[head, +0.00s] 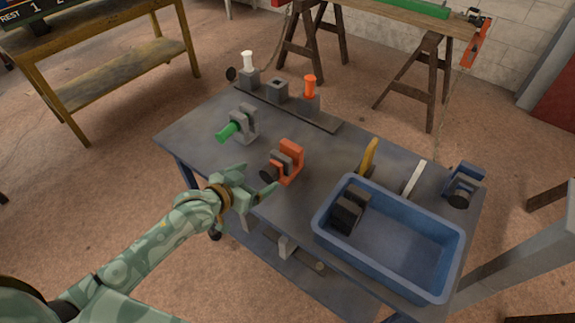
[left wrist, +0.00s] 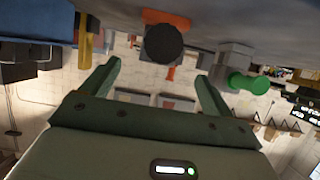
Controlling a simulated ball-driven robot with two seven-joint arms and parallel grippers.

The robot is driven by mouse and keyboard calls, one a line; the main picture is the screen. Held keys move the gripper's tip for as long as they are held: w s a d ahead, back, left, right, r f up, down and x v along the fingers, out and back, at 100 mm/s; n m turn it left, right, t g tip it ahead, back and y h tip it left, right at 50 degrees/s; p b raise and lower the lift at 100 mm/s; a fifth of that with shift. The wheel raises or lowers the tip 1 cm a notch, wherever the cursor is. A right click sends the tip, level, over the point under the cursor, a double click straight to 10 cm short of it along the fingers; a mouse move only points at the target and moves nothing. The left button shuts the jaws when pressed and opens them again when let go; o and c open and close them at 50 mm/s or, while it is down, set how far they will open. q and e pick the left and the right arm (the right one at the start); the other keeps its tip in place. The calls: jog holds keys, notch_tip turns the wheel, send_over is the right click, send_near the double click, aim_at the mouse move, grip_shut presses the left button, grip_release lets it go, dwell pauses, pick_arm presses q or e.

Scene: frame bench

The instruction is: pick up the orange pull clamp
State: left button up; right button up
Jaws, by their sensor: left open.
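The orange clamp (head: 291,155) stands on the grey bench top (head: 205,145), left of the blue bin. It has an orange body, grey jaws and a round dark knob (head: 266,174) facing my left gripper. In the left wrist view the knob (left wrist: 163,44) hides much of the orange body (left wrist: 166,18). My left gripper (head: 258,180) is open and empty, just in front of the knob. Its fingers (left wrist: 156,72) appear on either side below the knob in the wrist view, and I see no contact. My right gripper is not in view.
A grey clamp with a green handle (head: 230,131) stands behind left. A rack (head: 323,122) at the back edge holds white-topped and orange-topped pieces. The blue bin (head: 390,270) holds dark blocks. Yellow (head: 368,157), white (head: 414,178) and blue (head: 464,180) items stand behind it.

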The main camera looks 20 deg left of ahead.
aim_at(266, 173)
pick_arm(q)
jog(key=b+x, duration=0.1)
jog(key=x, duration=0.3)
jog(key=shift+w+d+f, duration=0.15)
jog(key=shift+w+f, duration=0.05)
jog(key=x, duration=0.2)
jog(key=b+x, duration=0.2)
jog(key=x, duration=0.1)
jog(key=shift+w+d+r, duration=0.1)
jog(key=shift+w+r, duration=0.1)
jog(key=shift+w, duration=0.25)
jog(key=shift+r, duration=0.15)
jog(key=c, duration=1.3)
jog(key=shift+r, duration=0.1)
jog(key=c, duration=0.3)
jog(key=shift+r, duration=0.1)
